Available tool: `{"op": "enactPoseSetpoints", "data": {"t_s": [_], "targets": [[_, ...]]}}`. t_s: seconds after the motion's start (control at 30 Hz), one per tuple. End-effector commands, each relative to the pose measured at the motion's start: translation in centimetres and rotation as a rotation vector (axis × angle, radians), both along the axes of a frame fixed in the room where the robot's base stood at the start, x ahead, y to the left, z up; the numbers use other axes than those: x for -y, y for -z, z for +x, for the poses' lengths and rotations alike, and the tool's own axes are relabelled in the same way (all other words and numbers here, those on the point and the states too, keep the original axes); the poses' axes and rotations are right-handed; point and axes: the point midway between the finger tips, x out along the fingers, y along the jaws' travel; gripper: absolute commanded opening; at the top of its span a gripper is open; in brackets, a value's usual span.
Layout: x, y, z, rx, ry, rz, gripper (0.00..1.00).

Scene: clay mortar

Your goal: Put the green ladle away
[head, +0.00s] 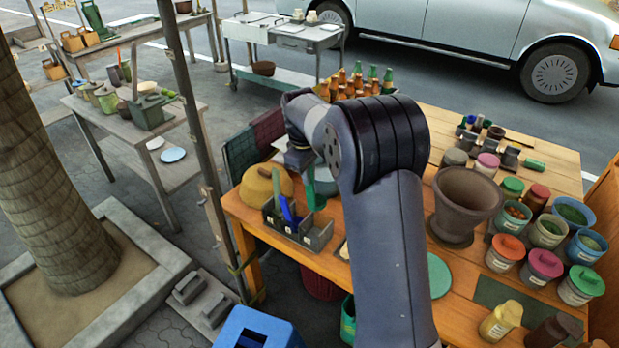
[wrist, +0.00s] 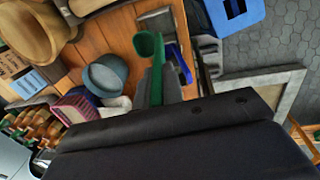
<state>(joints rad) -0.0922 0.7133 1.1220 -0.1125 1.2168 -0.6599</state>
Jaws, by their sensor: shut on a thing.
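My gripper (head: 300,160) is above the left end of the orange wooden table and is shut on the green ladle (head: 313,190). The ladle hangs down from it, near the right end of a grey caddy (head: 316,236); I cannot tell whether they touch. In the wrist view the green ladle (wrist: 149,44) shows its round bowl pointing away from the gripper.
A tan rounded pot (head: 262,186) stands just left of the caddy. A large brown mortar (head: 467,200) stands right of my arm, among several lidded jars. Bottles (head: 350,82) stand at the back. A blue bin (head: 256,328) is on the ground in front.

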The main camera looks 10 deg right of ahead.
Motion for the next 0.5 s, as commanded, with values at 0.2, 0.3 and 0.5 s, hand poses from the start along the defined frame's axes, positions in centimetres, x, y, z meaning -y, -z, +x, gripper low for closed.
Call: {"op": "enactPoseSetpoints", "data": {"t_s": [0.2, 0.3, 0.5], "targets": [[0.0, 1.7, 0.0, -0.001, 0.000, -0.001, 0.00], [0.0, 2.7, 0.0, -0.001, 0.000, -0.001, 0.00], [0.0, 4.8, 0.0, -0.001, 0.001, -0.001, 0.00]]}}
